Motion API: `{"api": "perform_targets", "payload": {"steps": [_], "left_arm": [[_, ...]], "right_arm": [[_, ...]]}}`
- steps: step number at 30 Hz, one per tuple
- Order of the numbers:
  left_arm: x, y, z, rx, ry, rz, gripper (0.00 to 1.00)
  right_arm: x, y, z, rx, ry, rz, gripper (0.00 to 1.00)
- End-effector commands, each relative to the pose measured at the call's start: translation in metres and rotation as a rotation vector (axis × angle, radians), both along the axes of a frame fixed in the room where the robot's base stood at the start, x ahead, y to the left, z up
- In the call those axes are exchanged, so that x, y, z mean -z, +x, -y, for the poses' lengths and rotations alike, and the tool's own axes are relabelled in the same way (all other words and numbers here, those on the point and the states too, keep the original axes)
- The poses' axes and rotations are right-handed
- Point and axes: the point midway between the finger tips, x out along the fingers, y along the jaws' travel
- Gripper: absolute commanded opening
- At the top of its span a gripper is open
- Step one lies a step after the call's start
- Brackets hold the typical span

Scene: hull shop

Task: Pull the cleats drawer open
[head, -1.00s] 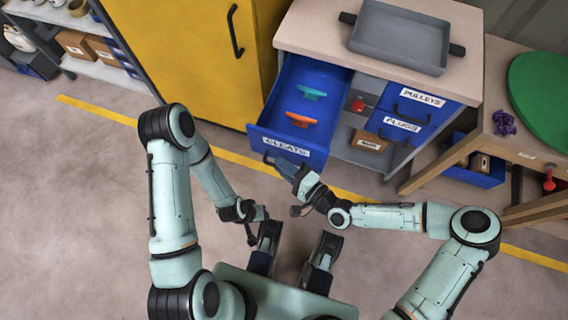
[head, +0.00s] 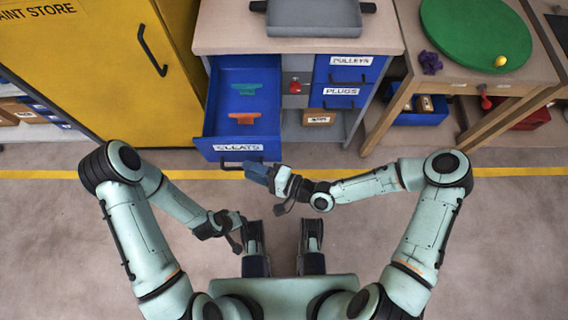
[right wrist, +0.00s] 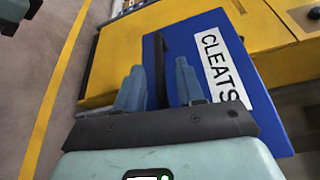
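The blue cleats drawer (head: 210,115), labelled CLEATS, stands pulled out from the left of the workbench cabinet. A teal cleat (head: 244,89) and an orange cleat (head: 244,118) lie inside it. Its dark bar handle (head: 233,163) is on the front; it also shows in the right wrist view (right wrist: 160,62). My right gripper (head: 252,171) is at the handle's right end. In the right wrist view its fingers (right wrist: 160,84) are apart, with the handle between them and gaps at the sides. My left gripper (head: 240,222) is low, away from the drawer; its fingers are unclear.
Pulleys (head: 348,70) and plugs (head: 340,97) drawers are shut at right. A grey tray (head: 314,18) lies on the cabinet top. The yellow paint store (head: 125,85) stands close left of the open drawer. A wooden table (head: 465,78) stands right. The floor in front is clear.

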Motion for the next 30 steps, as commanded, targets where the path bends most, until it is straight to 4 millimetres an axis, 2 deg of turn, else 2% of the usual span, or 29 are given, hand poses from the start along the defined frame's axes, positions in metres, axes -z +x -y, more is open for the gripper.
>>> {"api": "perform_targets", "payload": {"steps": [1,6,12,18,30], "left_arm": [[-0.001,-0.001,0.001,0.002,-0.001,-0.003,0.43],[-0.004,-0.005,0.002,0.005,-0.006,-0.013,0.43],[-0.006,-0.008,0.004,0.009,-0.011,-0.021,0.43],[-0.007,-0.01,0.005,0.01,-0.013,-0.025,0.43],[-0.007,-0.01,0.005,0.01,-0.013,-0.025,0.43]], "right_arm": [[-0.001,-0.004,0.013,0.007,-0.003,-0.002,0.38],[-0.004,-0.02,0.049,0.006,-0.003,-0.001,0.38],[-0.007,-0.034,0.081,0.005,-0.004,0.001,0.38],[-0.008,-0.041,0.093,0.003,-0.001,-0.001,0.38],[-0.008,-0.041,0.094,0.002,0.0,0.0,0.38]]}}
